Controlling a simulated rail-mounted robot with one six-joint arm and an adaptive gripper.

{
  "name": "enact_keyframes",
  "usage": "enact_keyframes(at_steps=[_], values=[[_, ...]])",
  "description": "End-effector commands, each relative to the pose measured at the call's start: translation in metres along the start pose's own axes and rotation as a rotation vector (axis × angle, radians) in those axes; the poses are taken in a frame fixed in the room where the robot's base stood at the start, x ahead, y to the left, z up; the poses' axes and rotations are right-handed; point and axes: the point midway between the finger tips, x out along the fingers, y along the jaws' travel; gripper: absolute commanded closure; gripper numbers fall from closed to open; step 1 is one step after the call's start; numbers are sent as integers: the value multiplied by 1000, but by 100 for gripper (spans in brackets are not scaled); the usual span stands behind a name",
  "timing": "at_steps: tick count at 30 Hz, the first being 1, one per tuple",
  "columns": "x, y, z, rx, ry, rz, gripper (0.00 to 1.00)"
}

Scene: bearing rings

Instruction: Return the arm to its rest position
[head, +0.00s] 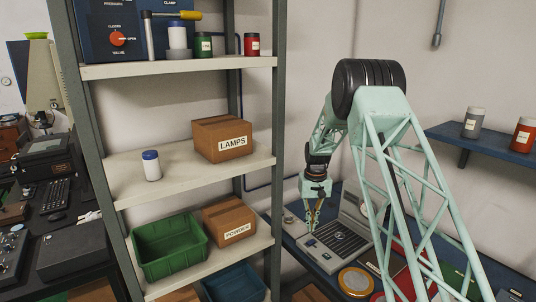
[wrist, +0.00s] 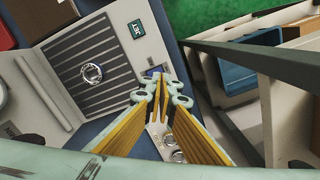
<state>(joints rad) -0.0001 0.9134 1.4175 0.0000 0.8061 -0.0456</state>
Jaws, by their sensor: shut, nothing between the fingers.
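My gripper (head: 311,226) hangs at the end of my pale green arm, pointing down over the near-left part of a grey device on the blue bench. In the wrist view its yellow-padded fingers (wrist: 160,84) are brought together with nothing held between them. They are beside the device's dark ribbed plate (wrist: 105,85), which bears a round metal ring (wrist: 92,73). Small round metal parts (wrist: 168,140) on a light strip are partly hidden by the fingers. Whether the fingertips touch the surface below cannot be told.
A shelf rack (head: 278,130) stands left of the arm, with a LAMPS box (head: 222,140), a POWDER box (head: 229,222) and a green bin (head: 170,246). A wall shelf (head: 460,141) with jars is at right. A gold-rimmed disc (head: 356,282) lies on the bench.

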Motion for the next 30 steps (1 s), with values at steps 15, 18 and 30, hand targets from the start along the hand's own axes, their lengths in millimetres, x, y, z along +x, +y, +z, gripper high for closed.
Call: enact_keyframes(at_steps=[15,18,30], values=[[-92,-2,37,4,36,2,100],[-110,-2,47,5,43,2,100],[-178,-4,91,10,72,3,100]])
